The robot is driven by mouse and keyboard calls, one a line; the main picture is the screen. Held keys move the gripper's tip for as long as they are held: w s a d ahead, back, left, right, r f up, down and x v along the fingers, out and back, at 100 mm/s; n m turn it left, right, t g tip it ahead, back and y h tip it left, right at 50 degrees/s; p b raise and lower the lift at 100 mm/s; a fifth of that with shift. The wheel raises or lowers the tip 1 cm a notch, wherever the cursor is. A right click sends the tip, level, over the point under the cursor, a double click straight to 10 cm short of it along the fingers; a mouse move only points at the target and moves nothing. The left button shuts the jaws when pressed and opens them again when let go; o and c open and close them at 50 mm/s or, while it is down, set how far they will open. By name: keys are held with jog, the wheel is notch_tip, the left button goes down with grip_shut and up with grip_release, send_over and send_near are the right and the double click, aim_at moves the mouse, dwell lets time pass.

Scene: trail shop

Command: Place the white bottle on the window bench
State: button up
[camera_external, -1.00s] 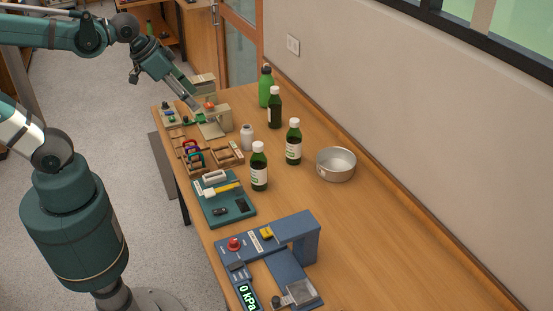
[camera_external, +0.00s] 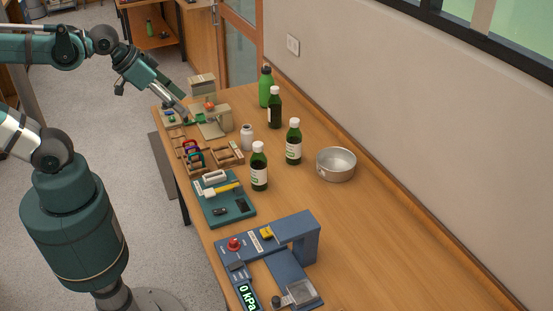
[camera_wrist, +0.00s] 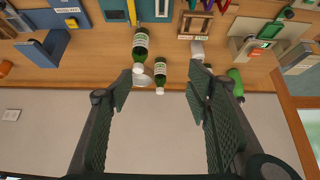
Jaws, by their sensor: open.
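The small white bottle (camera_external: 247,138) stands upright on the wooden bench (camera_external: 390,245), which runs along the wall below the window. It also shows in the wrist view (camera_wrist: 197,50), near the right finger. My gripper (camera_external: 187,115) is over the far left part of the bench, left of the white bottle and apart from it. In the wrist view my gripper (camera_wrist: 160,78) is open with nothing held. I cannot tell from the pictures whether this bench is the one called the window bench.
Green bottles with white caps (camera_external: 259,168) (camera_external: 293,143) and a dark one (camera_external: 274,108) stand near the white bottle. A metal bowl (camera_external: 336,165), a green flask (camera_external: 265,88), wooden trays (camera_external: 227,156) and a blue pressure rig (camera_external: 303,240) share the bench. Its front right is clear.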

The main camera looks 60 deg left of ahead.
jog(key=w+a+f+n+t+h+b, duration=0.1)
jog(key=w+a+f+n+b, duration=0.1)
jog(key=w+f+n+b, duration=0.4)
jog(key=w+a+f+n+t+h+b, duration=0.1)
jog(key=w+a+f+n+h+b, duration=0.15)
jog(key=w+f+n, duration=0.7)
jog(key=shift+w+a+f+n+t+b, duration=0.65)
jog(key=shift+w+a+f+n+b, duration=0.55)
jog(key=shift+a+n, duration=1.4)
jog(key=shift+w+a+f+n+t+b, duration=0.8)
jog(key=shift+a+f+n+b, duration=0.8)
jog(key=shift+n, duration=1.65)
jog(key=shift+w+a+f+n+t+b, duration=0.55)
jog(key=shift+w+a+f+n+b, duration=0.8)
jog(key=shift+a+n, duration=1.45)
jog(key=shift+s+d+f+p, duration=0.2)
jog(key=shift+s+f+p, duration=0.05)
jog(key=shift+s+p, duration=0.1)
jog(key=shift+w, duration=0.1)
